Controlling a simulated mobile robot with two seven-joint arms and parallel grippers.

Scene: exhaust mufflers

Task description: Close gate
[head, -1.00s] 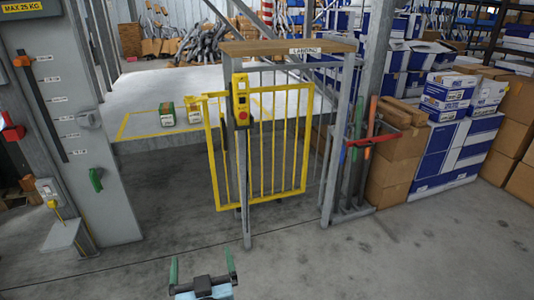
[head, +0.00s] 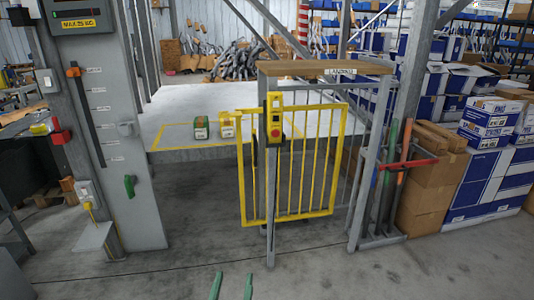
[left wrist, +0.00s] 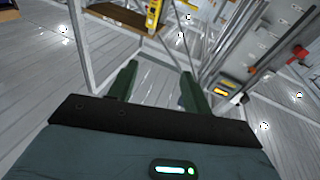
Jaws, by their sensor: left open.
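The yellow barred gate (head: 312,163) stands upright beside the wood-topped railing. It does not span the gap between the grey post (head: 271,205) and the grey column (head: 140,190) on the left. A yellow control box with a red button (head: 275,122) sits on the post, in front of the gate, and shows at the top of the left wrist view (left wrist: 154,14). My left gripper (head: 232,286) is open and empty, its green fingers at the bottom edge, well short of the gate. Its fingers also show in the left wrist view (left wrist: 158,85). My right gripper is not in view.
A raised platform (head: 175,110) with two small boxes (head: 213,126) lies behind the gap. Long-handled tools in a rack (head: 385,185) and stacked cartons (head: 475,185) stand right of the railing. The concrete floor before the gate is clear.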

